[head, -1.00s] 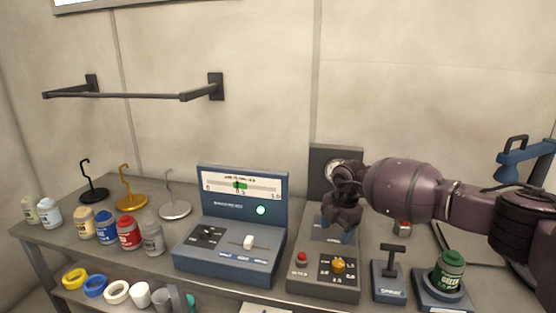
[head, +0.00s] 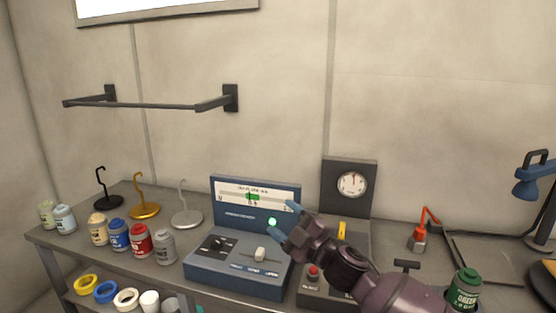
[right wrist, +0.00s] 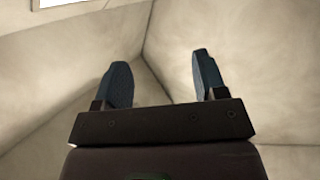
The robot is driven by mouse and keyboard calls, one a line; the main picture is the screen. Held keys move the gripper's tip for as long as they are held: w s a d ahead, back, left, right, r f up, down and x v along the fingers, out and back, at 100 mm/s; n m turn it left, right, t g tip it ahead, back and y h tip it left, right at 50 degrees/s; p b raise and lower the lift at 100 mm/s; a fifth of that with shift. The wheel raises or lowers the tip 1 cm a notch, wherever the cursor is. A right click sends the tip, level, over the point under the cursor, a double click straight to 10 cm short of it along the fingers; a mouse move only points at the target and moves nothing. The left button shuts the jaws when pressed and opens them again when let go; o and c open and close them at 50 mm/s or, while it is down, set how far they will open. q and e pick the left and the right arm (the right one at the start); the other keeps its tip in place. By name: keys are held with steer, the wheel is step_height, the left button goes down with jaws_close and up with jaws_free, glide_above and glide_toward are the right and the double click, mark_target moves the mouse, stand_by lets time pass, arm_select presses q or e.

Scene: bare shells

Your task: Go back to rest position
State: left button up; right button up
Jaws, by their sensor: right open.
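My right gripper (head: 288,226) is open and empty in the head view, in front of the right part of the blue console (head: 215,262). Its arm comes in from the lower right. In the right wrist view the two blue fingers (right wrist: 163,82) stand apart with only bare wall and a corner beyond them. My left gripper is in neither view.
A control box (head: 312,291) with a dial gauge (head: 351,184) stands partly hidden behind my right arm. Several paint jars (head: 140,240) and hooked stands (head: 186,217) are at left. A green jar (head: 466,289) and a blue lamp (head: 535,178) are at right. A wall rail (head: 140,104) hangs above.

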steer(key=s+d+f+m+t+h, duration=0.1)
steer(key=s+d+f+m+h, duration=0.55)
steer(key=d+f, duration=0.2)
steer(key=s+d+f+m+t+h, duration=0.1)
steer(key=s+d+f+m+h, duration=0.4)
steer(key=d+f+m, duration=0.4)
steer(key=s+d+f+m+g+h, duration=0.2)
steer(key=s+d+f, duration=0.2)
steer(key=s+f, duration=0.4)
steer(key=s+d+f+m+g+h, duration=0.1)
steer(key=s+d+f, duration=0.3)
steer(key=s+f, duration=0.5)
steer(key=s+m+g, duration=0.1)
steer(key=s, duration=0.3)
steer(key=shift+d+g+h, duration=0.25)
steer(key=shift+g+h, duration=0.1)
steer(key=shift+g, duration=0.05)
